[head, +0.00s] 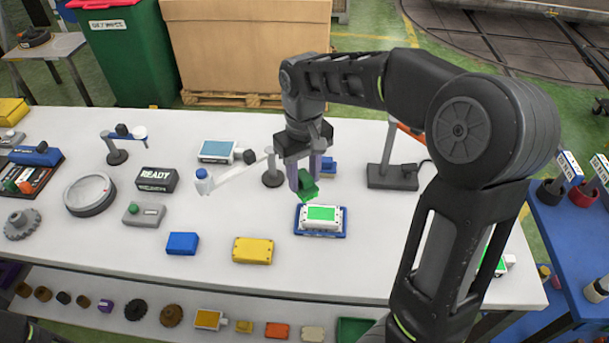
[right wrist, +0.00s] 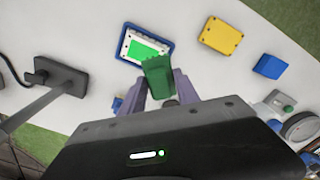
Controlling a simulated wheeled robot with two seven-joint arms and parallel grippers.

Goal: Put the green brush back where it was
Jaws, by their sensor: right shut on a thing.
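The green brush (head: 307,187) is between the fingers of my right gripper (head: 305,172), which is shut on it and holds it above the table. In the right wrist view the brush (right wrist: 158,78) is a green block between the purple-grey fingers (right wrist: 158,90). I cannot tell which spot the brush came from. My left gripper is not in view.
A yellow box (head: 253,251) and a blue box (head: 182,243) lie left of the tray. A white-armed stand (head: 272,178) and a blue-screened device (head: 220,151) are close by. A lamp base (head: 392,177) stands right.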

